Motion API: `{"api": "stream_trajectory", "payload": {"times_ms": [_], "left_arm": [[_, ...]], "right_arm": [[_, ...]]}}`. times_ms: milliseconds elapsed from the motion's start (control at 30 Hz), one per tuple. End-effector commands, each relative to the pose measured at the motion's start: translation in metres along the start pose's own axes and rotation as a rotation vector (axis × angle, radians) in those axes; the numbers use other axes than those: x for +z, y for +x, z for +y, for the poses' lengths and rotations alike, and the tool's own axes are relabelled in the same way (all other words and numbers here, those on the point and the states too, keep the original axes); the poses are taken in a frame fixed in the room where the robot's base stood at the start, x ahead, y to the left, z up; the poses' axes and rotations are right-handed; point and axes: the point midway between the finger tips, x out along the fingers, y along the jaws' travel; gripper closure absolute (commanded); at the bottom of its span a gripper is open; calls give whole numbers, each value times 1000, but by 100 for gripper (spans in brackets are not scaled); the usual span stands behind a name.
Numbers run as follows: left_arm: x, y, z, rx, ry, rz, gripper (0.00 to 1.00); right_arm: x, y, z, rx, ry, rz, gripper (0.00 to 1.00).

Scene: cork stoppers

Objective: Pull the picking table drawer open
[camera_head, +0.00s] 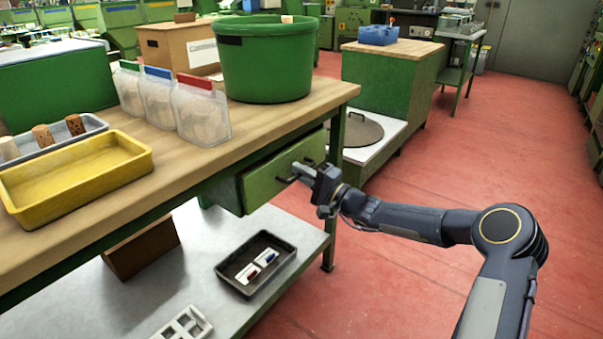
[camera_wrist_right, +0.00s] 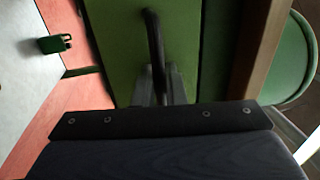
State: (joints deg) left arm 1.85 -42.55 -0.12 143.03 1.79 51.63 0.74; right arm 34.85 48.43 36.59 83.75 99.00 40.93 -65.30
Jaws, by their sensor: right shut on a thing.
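The picking table (camera_head: 300,117) has a wooden top and a green frame. My right gripper (camera_head: 302,171) is at the drawer front, shut on the dark handle (camera_head: 287,179). In the right wrist view the handle (camera_wrist_right: 155,55) runs between my right gripper's fingers (camera_wrist_right: 160,90), with the green drawer front (camera_wrist_right: 118,40) behind it. My left gripper is not in view.
On the table top stand a green tub (camera_head: 265,65), several clear bags (camera_head: 200,110), a yellow tray (camera_head: 75,175) and a grey tray (camera_head: 95,122) with corks. A dark tray (camera_head: 232,270) lies on the lower shelf (camera_head: 195,245). Red floor (camera_head: 400,285) right of the table is clear.

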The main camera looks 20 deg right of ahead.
Motion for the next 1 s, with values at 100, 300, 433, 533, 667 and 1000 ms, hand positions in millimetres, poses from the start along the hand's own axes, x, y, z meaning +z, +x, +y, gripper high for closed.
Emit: {"api": "stream_trajectory", "payload": {"times_ms": [100,300,433,533,667,1000], "left_arm": [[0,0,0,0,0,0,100],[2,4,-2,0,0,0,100],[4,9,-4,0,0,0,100],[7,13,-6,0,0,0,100],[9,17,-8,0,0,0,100],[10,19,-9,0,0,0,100]], "right_arm": [[0,-1,0,1,0,0,100],[0,-14,-1,2,-1,1,100],[-1,-35,-4,2,-3,2,100],[0,-57,-8,3,-3,2,100],[-1,-90,-14,4,-3,4,100],[0,-165,-30,4,-1,3,100]]}}
